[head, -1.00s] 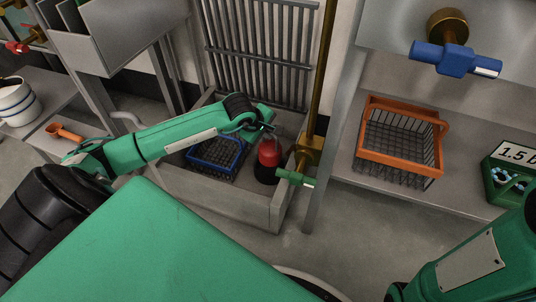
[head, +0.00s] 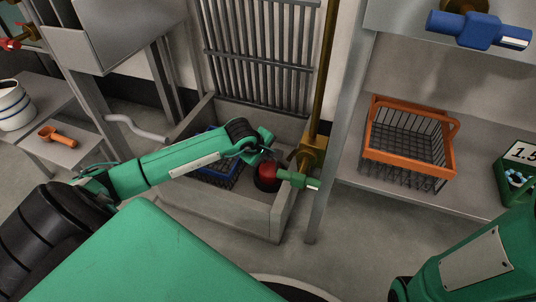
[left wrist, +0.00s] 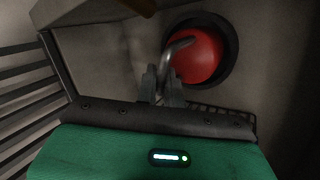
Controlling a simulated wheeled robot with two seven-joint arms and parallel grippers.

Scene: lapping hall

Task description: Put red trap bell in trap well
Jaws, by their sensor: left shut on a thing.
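The red trap bell (head: 267,171) is a rounded red piece with a bent grey handle, and it also shows in the left wrist view (left wrist: 197,58). My left gripper (head: 265,150) is shut on the handle from above, its fingertips (left wrist: 160,86) low on the bend. The trap well (left wrist: 229,36) shows as a dark round rim around the bell in the left wrist view. In the head view the bell sits low within this dark ring, in the right part of the floor basin. Its underside is hidden, so I cannot tell whether it rests on the bottom. My right gripper is out of view.
The grey basin wall (head: 225,210) stands in front. A blue basket (head: 218,171) lies left of the bell, partly behind my arm. A brass pipe valve with a green handle (head: 298,180) is close on the right. An orange basket (head: 410,160) stands on the right shelf.

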